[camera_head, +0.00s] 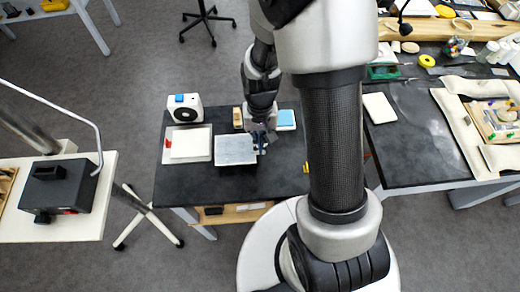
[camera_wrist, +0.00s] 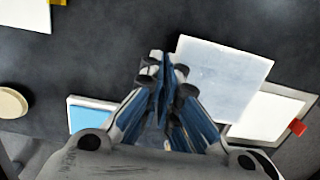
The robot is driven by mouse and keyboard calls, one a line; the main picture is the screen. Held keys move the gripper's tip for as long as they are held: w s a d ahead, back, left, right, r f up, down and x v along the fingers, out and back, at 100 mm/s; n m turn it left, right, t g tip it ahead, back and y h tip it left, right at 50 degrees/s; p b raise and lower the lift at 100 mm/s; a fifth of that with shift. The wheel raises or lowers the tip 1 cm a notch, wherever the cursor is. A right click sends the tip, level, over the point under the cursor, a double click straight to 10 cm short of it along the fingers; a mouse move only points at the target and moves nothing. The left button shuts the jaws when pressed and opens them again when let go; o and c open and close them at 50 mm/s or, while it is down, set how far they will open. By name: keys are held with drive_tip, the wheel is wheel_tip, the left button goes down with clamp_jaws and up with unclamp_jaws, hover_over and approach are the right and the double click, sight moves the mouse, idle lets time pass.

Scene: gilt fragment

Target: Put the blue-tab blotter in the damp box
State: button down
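A pale, flat, bluish-white panel (camera_head: 235,149) lies or hangs over the middle of the dark table; it also shows in the wrist view (camera_wrist: 225,80). I cannot tell whether it is a blotter or a box lid, and no blue tab shows clearly on it. My gripper (camera_head: 263,140) is at its right edge. In the wrist view my blue-and-grey fingers (camera_wrist: 165,70) are close together beside the panel's edge; whether they grip it is not clear. A white pad with a red tab (camera_head: 190,143) lies in a shallow white tray left of the panel.
Behind my gripper is a white tray with a light blue top (camera_head: 286,119). A tan block (camera_head: 238,117) stands beside it. A white device with a black disc and blue top piece (camera_head: 185,108) stands back left. Dark tabletop (camera_head: 235,185) is bare in front.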

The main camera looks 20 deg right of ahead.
drive_tip(key=shift+f+b, duration=0.55)
drive_tip(key=shift+f, duration=1.4)
drive_tip(key=shift+f, duration=0.1)
drive_tip(key=c, duration=2.3)
unclamp_jaws()
drive_tip(key=shift+f, duration=0.1)
drive_tip(key=o, duration=0.5)
